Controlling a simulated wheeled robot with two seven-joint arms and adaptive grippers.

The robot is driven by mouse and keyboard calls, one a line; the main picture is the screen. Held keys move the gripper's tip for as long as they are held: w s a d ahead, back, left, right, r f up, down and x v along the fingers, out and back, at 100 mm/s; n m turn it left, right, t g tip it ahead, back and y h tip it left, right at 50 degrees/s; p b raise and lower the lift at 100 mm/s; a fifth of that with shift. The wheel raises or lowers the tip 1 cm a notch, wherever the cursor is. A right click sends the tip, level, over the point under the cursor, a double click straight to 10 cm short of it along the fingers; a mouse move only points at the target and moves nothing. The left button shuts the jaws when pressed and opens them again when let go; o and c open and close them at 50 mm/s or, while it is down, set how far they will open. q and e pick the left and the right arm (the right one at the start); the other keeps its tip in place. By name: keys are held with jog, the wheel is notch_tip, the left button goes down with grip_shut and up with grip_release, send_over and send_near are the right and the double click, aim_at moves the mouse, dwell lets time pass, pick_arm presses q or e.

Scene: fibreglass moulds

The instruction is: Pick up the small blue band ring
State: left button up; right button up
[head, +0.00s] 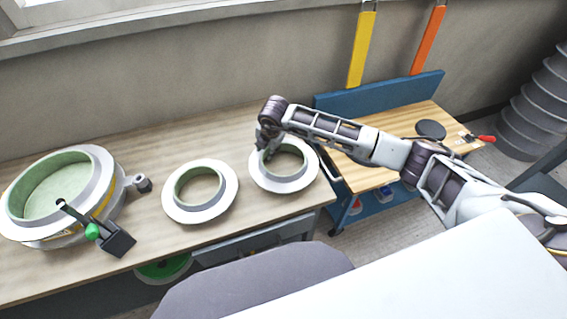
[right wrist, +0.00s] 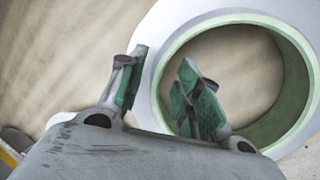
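Two small white flanged rings with pale green inner walls lie flat on the wooden bench in the head view: a middle ring (head: 172,205) and a right ring (head: 302,181). I cannot make out a blue band on either. My right gripper (head: 267,146) is at the far left edge of the right ring, pointing down. In the right wrist view, my gripper (right wrist: 163,62) is open, its two green-padded fingers apart. One finger is in front of the outer rim of the ring (right wrist: 290,112), the other in front of its opening. Contact cannot be told. My left gripper is out of view.
A large white and green mould (head: 98,193) stands at the bench's left, with a black and green clamp (head: 117,243) beside it. A blue cart with a wooden top (head: 405,124) stands right of the bench.

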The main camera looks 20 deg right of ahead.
jog(key=shift+w+f, duration=0.1)
jog(key=shift+f, duration=0.1)
dwell(0.3)
grip_shut()
